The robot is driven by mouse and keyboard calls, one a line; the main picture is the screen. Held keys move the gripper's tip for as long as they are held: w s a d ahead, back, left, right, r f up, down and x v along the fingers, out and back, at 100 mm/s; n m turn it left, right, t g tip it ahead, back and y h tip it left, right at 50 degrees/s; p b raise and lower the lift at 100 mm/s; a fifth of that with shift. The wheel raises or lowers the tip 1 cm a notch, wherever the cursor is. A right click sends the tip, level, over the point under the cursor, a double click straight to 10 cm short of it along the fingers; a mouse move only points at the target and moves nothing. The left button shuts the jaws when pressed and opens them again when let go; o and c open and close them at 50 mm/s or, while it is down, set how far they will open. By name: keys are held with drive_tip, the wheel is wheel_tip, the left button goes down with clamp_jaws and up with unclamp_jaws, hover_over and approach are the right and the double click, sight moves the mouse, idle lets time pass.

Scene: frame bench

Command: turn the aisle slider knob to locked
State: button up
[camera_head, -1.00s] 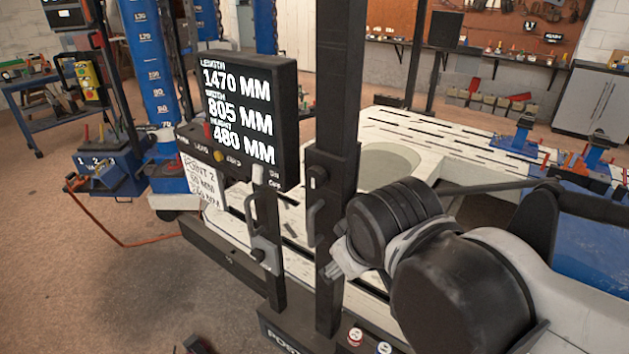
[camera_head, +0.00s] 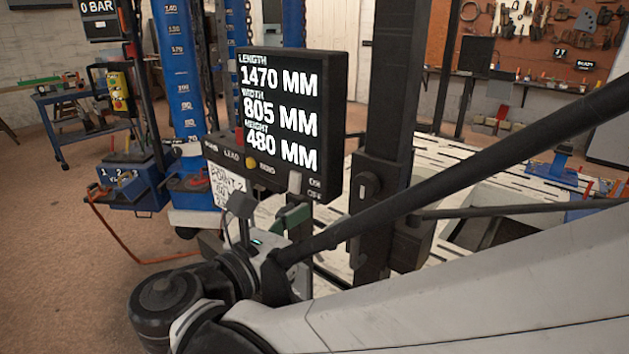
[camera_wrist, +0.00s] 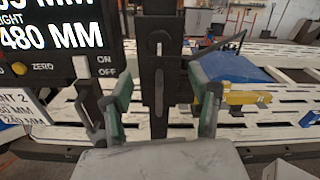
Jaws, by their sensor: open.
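A black slider block (camera_head: 378,185) sits on the upright dark post, with a small knob (camera_head: 366,186) whose light mark stands vertical. In the wrist view this knob (camera_wrist: 158,48) is near the top centre, above a long grey handle (camera_wrist: 159,90). A second handle (camera_wrist: 88,105) shows left of my left finger; its own knob is hidden. I cannot tell which slider is the aisle one. My gripper (camera_head: 268,212) is open and empty, left of the post and below the display. In the wrist view its green-padded fingers (camera_wrist: 165,90) stand either side of the post, touching nothing visible.
The measurement display box (camera_head: 290,120) stands close above my gripper, with switches and a paper tag (camera_head: 227,185) below it. The white slotted bench (camera_head: 445,155) lies behind the post. Blue columns and a trolley (camera_head: 95,105) stand farther left.

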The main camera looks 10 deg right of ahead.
sight(363, 188)
drive_tip(key=x, duration=0.6)
drive_tip(key=b+x, duration=0.1)
drive_tip(key=x, duration=0.6)
drive_tip(key=shift+w+d+r, duration=0.15)
drive_tip(key=shift+r, duration=0.05)
drive_tip(key=c, duration=1.2)
drive_tip(key=shift+o, duration=0.2)
